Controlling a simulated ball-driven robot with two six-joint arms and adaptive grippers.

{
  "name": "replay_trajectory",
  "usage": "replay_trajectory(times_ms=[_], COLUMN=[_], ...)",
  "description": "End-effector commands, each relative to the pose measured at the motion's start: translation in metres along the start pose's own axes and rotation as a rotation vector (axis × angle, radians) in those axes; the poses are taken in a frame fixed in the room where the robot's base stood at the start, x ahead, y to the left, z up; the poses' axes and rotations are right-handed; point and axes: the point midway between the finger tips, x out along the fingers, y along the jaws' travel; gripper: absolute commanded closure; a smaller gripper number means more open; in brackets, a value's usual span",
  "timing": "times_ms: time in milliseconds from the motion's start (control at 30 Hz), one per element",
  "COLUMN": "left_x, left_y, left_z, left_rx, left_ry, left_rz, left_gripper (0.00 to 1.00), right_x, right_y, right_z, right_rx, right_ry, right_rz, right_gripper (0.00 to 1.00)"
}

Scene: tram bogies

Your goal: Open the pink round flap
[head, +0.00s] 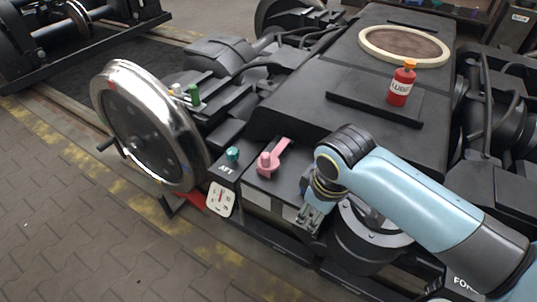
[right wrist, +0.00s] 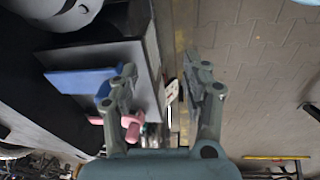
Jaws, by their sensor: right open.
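A pink piece (head: 270,160) with a round knob and a flat arm lies on the dark bogie top; it also shows in the right wrist view (right wrist: 131,127), partly behind a finger. I cannot make out a separate pink round flap. My right gripper (head: 309,218) is open and empty, pointing down at the bogie's near side, right of and nearer than the pink piece. In the right wrist view its fingers (right wrist: 160,88) stand wide apart, with a bogie edge and floor between them. A blue plate (right wrist: 85,82) shows beside the left finger there. My left gripper is not in view.
A teal knob (head: 232,153) and a white gauge (head: 221,199) sit left of the pink piece. A large steel wheel (head: 150,125) stands further left. A red lube bottle (head: 401,84) stands on the bogie behind my arm.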

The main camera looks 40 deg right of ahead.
Motion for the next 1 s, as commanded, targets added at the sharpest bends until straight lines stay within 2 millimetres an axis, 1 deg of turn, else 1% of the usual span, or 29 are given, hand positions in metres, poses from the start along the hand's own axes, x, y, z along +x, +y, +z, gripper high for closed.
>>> replay_trajectory(times_ms=[33,167,267,333,367,400,500,600,700,767,867,1000], left_x=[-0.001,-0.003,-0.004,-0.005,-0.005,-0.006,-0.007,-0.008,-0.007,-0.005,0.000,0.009], left_y=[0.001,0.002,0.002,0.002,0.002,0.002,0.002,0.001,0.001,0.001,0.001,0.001], left_z=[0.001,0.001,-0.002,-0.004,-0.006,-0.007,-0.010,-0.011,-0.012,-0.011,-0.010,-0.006], left_rx=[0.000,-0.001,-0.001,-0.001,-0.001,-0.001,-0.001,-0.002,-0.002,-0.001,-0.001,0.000], left_ry=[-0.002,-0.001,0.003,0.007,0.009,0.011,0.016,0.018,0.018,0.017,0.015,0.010], left_rz=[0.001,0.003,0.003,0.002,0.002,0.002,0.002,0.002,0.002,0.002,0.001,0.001], left_gripper=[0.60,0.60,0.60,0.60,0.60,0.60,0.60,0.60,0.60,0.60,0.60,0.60], right_x=[-0.002,-0.007,-0.012,-0.017,-0.021,-0.025,-0.041,-0.053,-0.057,-0.053,-0.038,-0.009], right_y=[0.006,0.020,0.031,0.040,0.045,0.052,0.066,0.075,0.078,0.078,0.076,0.073], right_z=[-0.016,-0.048,-0.076,-0.098,-0.110,-0.125,-0.159,-0.179,-0.189,-0.189,-0.186,-0.182], right_rx=[-0.039,-0.154,-0.249,-0.324,-0.361,-0.414,-0.540,-0.626,-0.669,-0.680,-0.682,-0.680], right_ry=[-0.002,-0.025,-0.041,-0.053,-0.058,-0.066,-0.081,-0.089,-0.091,-0.093,-0.095,-0.096], right_rz=[-0.003,-0.020,-0.037,-0.054,-0.062,-0.075,-0.114,-0.142,-0.158,-0.163,-0.164,-0.164], right_gripper=[0.52,0.52,0.52,0.52,0.52,0.52,0.52,0.52,0.52,0.52,0.52,0.52])
